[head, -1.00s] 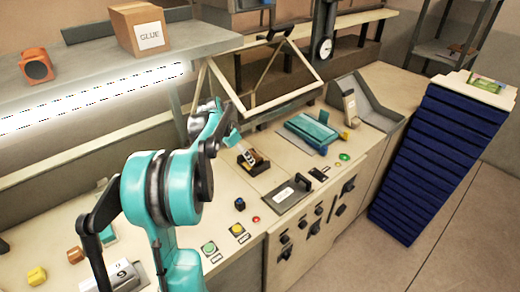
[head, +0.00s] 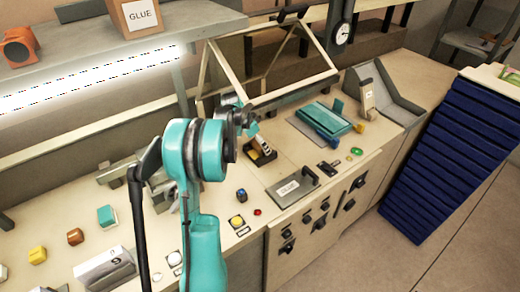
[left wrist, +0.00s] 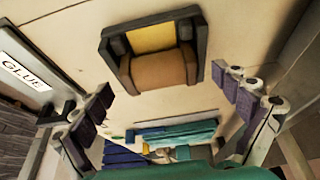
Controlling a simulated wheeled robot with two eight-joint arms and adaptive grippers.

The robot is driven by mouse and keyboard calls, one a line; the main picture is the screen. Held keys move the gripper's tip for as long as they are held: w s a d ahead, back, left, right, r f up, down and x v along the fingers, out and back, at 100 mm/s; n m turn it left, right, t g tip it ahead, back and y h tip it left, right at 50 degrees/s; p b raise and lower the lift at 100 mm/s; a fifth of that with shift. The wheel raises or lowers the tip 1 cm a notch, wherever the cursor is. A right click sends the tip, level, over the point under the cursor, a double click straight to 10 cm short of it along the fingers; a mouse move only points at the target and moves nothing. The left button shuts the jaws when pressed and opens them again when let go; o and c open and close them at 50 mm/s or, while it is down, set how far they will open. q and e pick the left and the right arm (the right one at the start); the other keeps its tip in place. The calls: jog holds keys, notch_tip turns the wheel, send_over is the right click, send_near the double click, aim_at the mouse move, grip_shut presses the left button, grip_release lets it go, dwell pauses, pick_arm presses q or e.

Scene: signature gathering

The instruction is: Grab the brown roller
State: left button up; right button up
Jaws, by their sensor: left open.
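The brown roller (head: 263,148) sits in a small dark holder (head: 250,160) on the bench, partly hidden behind my left arm and gripper. In the left wrist view the roller (left wrist: 160,70) is a brown cylinder with a yellow part beside it, framed by the dark holder (left wrist: 109,48). My left gripper (left wrist: 167,108) is open and empty. Its dark-padded fingers stand wide apart on either side, with the roller between and beyond them. In the head view the left gripper (head: 246,120) is just above and left of the roller; its fingertips are mostly hidden. My right gripper is not in view.
A grey GLUE plate with a black handle (head: 291,188) lies right of the roller. A teal tray (head: 328,119) is behind it. A pale slanted frame (head: 222,75) stands close behind the gripper. A shelf (head: 90,55) overhangs at left. Tall blue stack (head: 440,160) at right.

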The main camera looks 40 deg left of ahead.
pick_arm(q)
jog(key=shift+w+f, duration=0.15)
jog(key=shift+f, duration=0.1)
jog(key=shift+r, duration=0.1)
jog(key=c, duration=1.4)
jog(key=shift+r, duration=0.1)
